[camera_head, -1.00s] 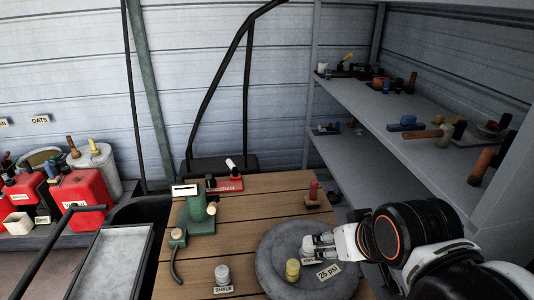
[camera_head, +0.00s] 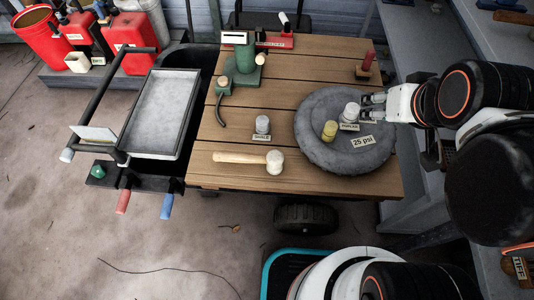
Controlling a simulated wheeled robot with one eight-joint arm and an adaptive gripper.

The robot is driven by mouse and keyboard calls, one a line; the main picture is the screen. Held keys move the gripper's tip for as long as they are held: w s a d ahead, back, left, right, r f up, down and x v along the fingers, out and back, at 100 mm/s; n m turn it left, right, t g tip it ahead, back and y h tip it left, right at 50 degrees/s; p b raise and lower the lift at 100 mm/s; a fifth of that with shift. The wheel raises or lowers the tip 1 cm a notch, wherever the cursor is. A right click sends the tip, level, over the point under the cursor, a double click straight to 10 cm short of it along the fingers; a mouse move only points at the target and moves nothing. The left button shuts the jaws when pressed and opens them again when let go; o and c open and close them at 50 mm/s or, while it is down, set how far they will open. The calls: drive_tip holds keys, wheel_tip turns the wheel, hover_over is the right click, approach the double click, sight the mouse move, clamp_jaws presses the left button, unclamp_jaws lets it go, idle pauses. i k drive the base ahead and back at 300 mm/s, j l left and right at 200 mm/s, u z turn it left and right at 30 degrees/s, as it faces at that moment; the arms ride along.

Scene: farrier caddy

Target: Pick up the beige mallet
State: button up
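The beige mallet (camera_head: 250,159) lies on its side near the front edge of the wooden cart top (camera_head: 282,62). Its wooden handle points left and its pale, rounded head is at the right. My gripper (camera_head: 368,108) is at the right, over the grey round pad, beside a white-capped jar (camera_head: 350,114). It is well to the right of and behind the mallet. The fingers are small and pale here, and I cannot tell whether they touch the jar.
The grey round pad (camera_head: 313,108) also bears a yellow jar (camera_head: 330,131) and a "25 psi" label (camera_head: 363,142). Another jar (camera_head: 262,125) stands behind the mallet. A green device (camera_head: 244,62) is at the back. A metal tray (camera_head: 160,110) is left. Shelves stand at right.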

sight(275, 159)
drive_tip(key=k+j+u, duration=0.2)
drive_tip(key=k, duration=0.25)
drive_tip(key=k+j+u, duration=0.2)
drive_tip(key=k, duration=0.25)
drive_tip(key=k+j+u, duration=0.2)
drive_tip(key=k, duration=0.2)
